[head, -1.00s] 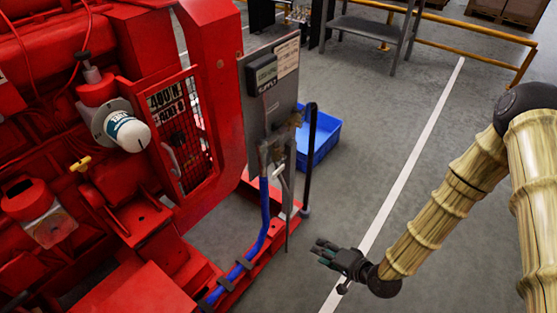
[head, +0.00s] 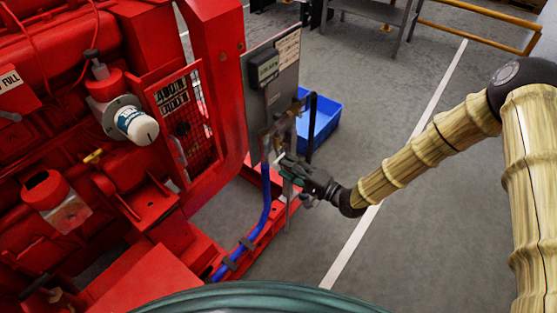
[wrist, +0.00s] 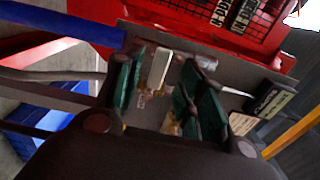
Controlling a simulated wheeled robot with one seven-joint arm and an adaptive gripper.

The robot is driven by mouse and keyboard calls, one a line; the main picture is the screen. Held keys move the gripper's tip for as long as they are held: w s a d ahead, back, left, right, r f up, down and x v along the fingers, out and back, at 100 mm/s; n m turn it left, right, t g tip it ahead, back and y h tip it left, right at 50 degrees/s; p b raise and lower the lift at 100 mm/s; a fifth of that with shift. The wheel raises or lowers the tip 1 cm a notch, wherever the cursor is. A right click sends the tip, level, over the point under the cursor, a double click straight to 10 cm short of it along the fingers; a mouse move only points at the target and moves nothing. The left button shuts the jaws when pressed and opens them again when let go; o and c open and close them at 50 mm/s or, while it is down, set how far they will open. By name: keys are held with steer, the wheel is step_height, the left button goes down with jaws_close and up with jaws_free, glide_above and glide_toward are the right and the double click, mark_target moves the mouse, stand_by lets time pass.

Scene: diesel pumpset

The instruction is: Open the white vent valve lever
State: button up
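The white vent valve lever (wrist: 158,70) shows in the wrist view as a short pale bar between my gripper's two green-padded fingers. A gap shows on each side of it, so the fingers look open and not closed on it. In the head view, my gripper (head: 288,170) is at the lower part of the grey panel (head: 285,88), by the pipework beside the blue hose. The lever is small and partly hidden there by my fingers. A brassy fitting (wrist: 171,122) shows between the fingers in the wrist view.
The blue hose (head: 266,200) runs down just left of my gripper. A dark upright bar (head: 312,125) and a blue crate (head: 325,122) stand behind it. The red pumpset (head: 170,230) fills the left.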

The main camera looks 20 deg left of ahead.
mark_target(278, 159)
steer(key=shift+x, duration=2.25)
steer(key=shift+c, duration=0.4)
jaws_close()
